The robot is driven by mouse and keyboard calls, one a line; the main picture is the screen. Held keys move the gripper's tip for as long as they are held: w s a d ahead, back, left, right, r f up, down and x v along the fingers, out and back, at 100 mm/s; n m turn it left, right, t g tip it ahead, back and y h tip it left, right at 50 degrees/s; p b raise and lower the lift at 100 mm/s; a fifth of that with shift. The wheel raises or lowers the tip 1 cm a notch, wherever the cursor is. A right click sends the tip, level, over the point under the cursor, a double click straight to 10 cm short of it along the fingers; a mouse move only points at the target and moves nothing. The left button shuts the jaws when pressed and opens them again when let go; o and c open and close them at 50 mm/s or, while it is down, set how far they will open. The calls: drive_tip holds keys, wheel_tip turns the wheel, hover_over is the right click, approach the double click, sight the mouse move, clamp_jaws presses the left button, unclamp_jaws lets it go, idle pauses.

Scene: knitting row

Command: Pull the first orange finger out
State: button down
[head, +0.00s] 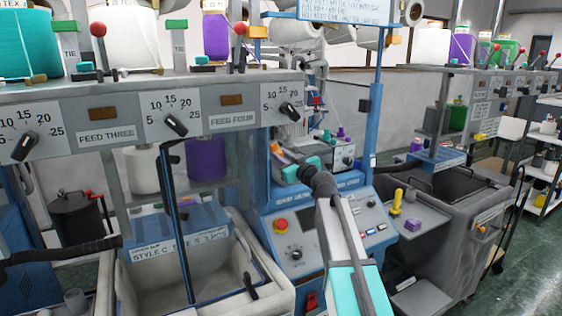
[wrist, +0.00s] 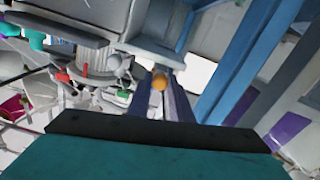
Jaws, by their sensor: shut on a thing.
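An orange finger (wrist: 159,83) shows in the wrist view as a small rounded orange tip between the jaws of my gripper (wrist: 158,88). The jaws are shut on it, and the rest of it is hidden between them. In the head view my gripper (head: 282,158) is at the blue knitting machine (head: 262,222), above its control panel. The joint between the finger and the machine is hidden, so I cannot tell whether they touch.
A post with a teal base and purple cone (head: 341,134) stands right of my gripper. A blue upright (head: 369,115) rises close by on the right. The feed shelf (head: 170,125) with dials and yarn cones is at left. A grey bin (head: 445,230) stands at right.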

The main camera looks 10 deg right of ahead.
drive_tip(key=shift+s+d+f, duration=0.1)
drive_tip(key=shift+s+f, duration=0.05)
drive_tip(key=shift+s, duration=0.2)
drive_tip(key=c, duration=1.7)
unclamp_jaws()
drive_tip(key=shift+s, duration=0.1)
drive_tip(key=shift+c, duration=0.2)
drive_tip(key=shift+o, duration=0.8)
drive_tip(key=shift+s, duration=0.1)
drive_tip(key=b+v, duration=0.5)
drive_tip(key=v, duration=0.8)
drive_tip(key=shift+s, duration=0.25)
drive_tip(key=shift+d, duration=0.15)
